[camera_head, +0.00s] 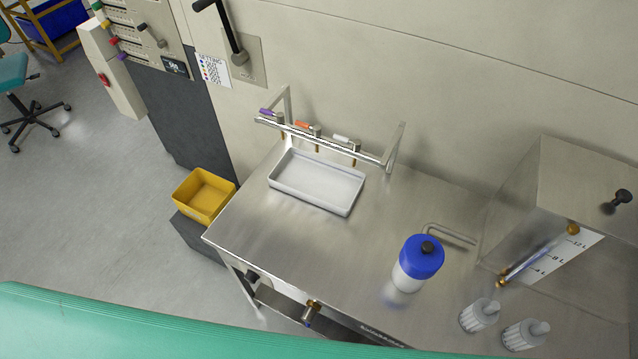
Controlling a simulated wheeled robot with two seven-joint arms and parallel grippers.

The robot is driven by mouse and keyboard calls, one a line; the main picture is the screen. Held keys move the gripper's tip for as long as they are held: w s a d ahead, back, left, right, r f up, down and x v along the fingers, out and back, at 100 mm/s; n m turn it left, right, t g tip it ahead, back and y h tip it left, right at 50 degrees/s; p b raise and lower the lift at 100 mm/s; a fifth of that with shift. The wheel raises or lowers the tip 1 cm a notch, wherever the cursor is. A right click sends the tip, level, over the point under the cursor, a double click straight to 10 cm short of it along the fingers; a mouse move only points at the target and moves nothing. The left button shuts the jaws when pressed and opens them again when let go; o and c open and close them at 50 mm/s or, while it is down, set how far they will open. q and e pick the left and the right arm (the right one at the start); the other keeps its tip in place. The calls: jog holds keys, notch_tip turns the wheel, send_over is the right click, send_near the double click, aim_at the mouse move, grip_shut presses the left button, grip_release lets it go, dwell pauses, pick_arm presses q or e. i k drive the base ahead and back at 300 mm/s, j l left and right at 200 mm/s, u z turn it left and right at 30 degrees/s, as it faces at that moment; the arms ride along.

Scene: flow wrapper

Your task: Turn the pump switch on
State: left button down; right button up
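No switch in view carries a label that I can read as the pump switch. A black rotary knob (252,276) sits on the front of the steel table, near its left corner. A large black-handled lever (233,38) is mounted on a plate on the wall, its handle pointing up and left. A smaller dark lever (150,36) is on the panel at the top left. Neither of my grippers is in view.
The steel table (270,240) bears a white tray (330,184) under a rail with three coloured taps, a blue-lidded container (421,258), two ribbed grey-white pieces and a tank with a level gauge (537,258). A yellow bin (204,195) stands left.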

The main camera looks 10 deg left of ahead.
aim_at(253, 277)
jog(key=j+u, duration=0.15)
jog(key=u, duration=0.7)
jog(key=k+j, duration=0.05)
